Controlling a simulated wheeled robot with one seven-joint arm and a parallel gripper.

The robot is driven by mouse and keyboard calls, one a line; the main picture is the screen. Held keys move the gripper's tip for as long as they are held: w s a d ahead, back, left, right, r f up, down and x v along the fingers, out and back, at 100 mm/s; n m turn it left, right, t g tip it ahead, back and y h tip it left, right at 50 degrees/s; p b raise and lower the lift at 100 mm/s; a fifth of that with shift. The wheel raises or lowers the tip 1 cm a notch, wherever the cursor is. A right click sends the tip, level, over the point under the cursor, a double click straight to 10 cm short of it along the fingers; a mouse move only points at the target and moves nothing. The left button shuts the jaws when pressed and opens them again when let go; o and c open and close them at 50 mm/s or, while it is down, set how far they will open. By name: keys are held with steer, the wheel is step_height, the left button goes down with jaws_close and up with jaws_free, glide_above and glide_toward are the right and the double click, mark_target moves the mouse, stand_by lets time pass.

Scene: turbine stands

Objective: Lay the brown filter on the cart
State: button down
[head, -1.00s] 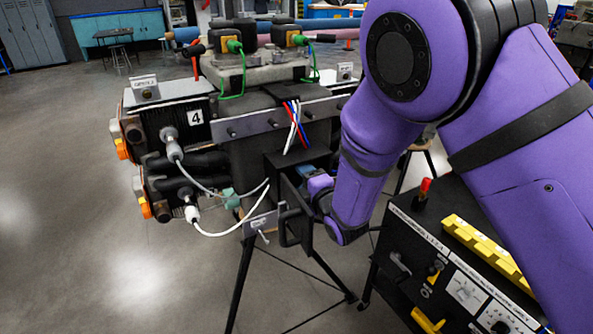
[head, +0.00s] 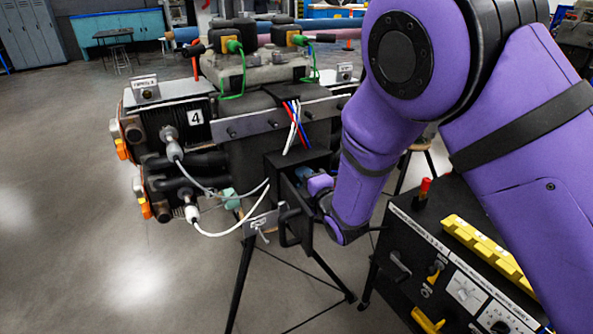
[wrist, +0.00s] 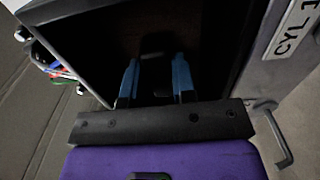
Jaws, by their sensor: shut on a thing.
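My gripper (wrist: 155,82) reaches into the open black box (head: 283,160) on the engine's front. In the wrist view its two blue fingers are shut on a dark thing (wrist: 154,62), taken to be the brown filter. The deep shadow in the box hides its colour and outline. In the head view my wrist and the box door cover most of the gripper (head: 303,173). The black cart (head: 445,262) stands at the lower right, partly behind my arm.
The box door (head: 296,222) with its handle hangs open beside my wrist. White cables (head: 235,228) loop to its left. The engine stands on thin black legs (head: 238,290). A yellow rack (head: 488,250) and a red-capped item (head: 424,188) are on the cart top.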

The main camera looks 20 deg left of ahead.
steer(key=shift+s+d, duration=0.45)
steer(key=shift+d, duration=0.15)
stand_by(0.4)
steer(key=shift+s+d, duration=0.5)
steer(key=shift+d, duration=0.05)
steer(key=shift+d, duration=0.1)
